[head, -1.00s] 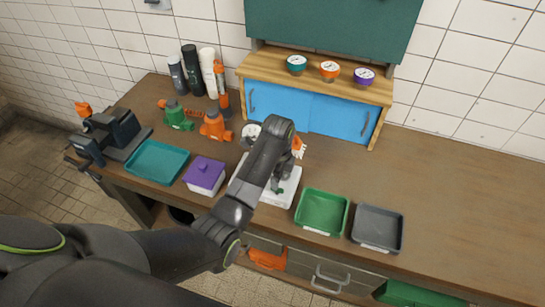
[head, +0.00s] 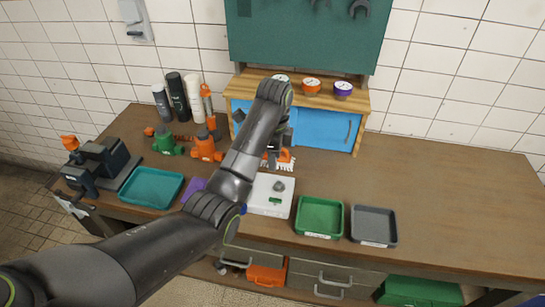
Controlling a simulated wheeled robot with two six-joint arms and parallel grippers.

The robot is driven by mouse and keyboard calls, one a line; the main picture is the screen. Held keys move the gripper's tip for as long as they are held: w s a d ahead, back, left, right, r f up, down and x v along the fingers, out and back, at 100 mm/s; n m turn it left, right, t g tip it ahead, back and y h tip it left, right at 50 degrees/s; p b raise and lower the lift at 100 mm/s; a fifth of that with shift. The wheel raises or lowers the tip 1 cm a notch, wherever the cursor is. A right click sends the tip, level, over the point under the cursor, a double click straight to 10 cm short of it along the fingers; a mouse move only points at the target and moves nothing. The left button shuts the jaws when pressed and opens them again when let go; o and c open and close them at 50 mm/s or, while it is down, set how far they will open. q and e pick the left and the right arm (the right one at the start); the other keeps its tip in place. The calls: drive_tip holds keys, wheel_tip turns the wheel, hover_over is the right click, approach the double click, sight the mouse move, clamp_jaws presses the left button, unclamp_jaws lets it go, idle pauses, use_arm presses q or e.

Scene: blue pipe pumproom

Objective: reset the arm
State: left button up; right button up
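My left arm comes in from the lower left and reaches over the bench, bent at the elbow, with its wrist high in front of the blue cabinet. My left gripper (head: 277,161) hangs below the wrist, partly hidden behind the forearm. Its orange and pale fingertips show apart, with nothing seen between them. It is above or just behind the white device (head: 261,207), which has a grey knob on top. My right gripper is not in view.
A teal tray (head: 152,187), green tray (head: 320,216) and grey tray (head: 373,225) line the bench front. The purple box (head: 194,187) is mostly hidden by my arm. A vise (head: 98,164) stands left; the blue cabinet (head: 322,129) stands behind. The bench's right side (head: 455,205) is clear.

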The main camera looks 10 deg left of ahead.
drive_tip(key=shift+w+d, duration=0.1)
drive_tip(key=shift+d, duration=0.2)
